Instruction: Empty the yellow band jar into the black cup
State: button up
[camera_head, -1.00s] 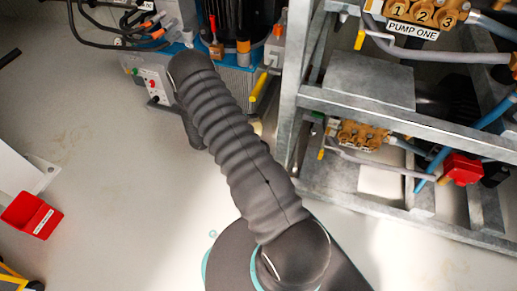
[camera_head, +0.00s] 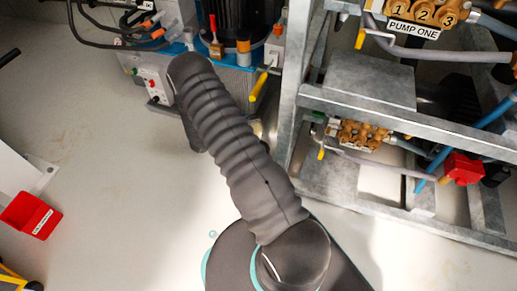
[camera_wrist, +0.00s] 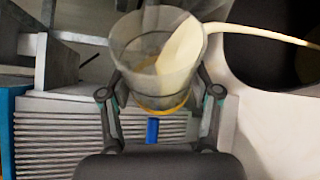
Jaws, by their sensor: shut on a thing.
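The clear jar (camera_wrist: 150,75) with a yellow band near its base is between the fingers of my gripper (camera_wrist: 158,98) in the wrist view. My gripper is shut on it. Cream-coloured liquid (camera_wrist: 180,48) lies against the jar's right side and runs out over the rim. The stream (camera_wrist: 260,33) arcs off to the right. A large dark rounded shape, which looks like the black cup (camera_wrist: 268,62), is at the upper right, and the stream crosses it. Where the stream lands is outside the picture. In the head view my arm hides my gripper and the jar.
A ribbed grey surface (camera_wrist: 60,135) lies below the jar, with a blue edge at the left. In the head view, a metal pump frame (camera_head: 355,110) stands at the right and a blue-based machine (camera_head: 235,80) at the top. A red bin (camera_head: 30,215) is at the left. The floor between is clear.

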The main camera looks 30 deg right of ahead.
aim_at(255, 127)
jog(key=shift+f, duration=0.1)
dwell(0.5)
jog(key=shift+s+a+r+m+t+h, duration=0.2)
jog(key=shift+s+r+m, duration=0.2)
jog(key=shift+r, duration=0.2)
jog(key=shift+s+a+r+m+t+h, duration=0.1)
jog(key=shift+s+r+m+h, duration=0.15)
jog(key=shift+r+m, duration=0.3)
dwell(0.3)
jog(key=shift+s+f+m+h, duration=0.2)
jog(key=shift+f+m+h, duration=0.15)
jog(key=shift+m, duration=0.3)
dwell(0.8)
jog(key=shift+s+a+r+m, duration=0.15)
jog(key=shift+r+m, duration=0.1)
jog(key=shift+m, duration=0.25)
dwell(0.3)
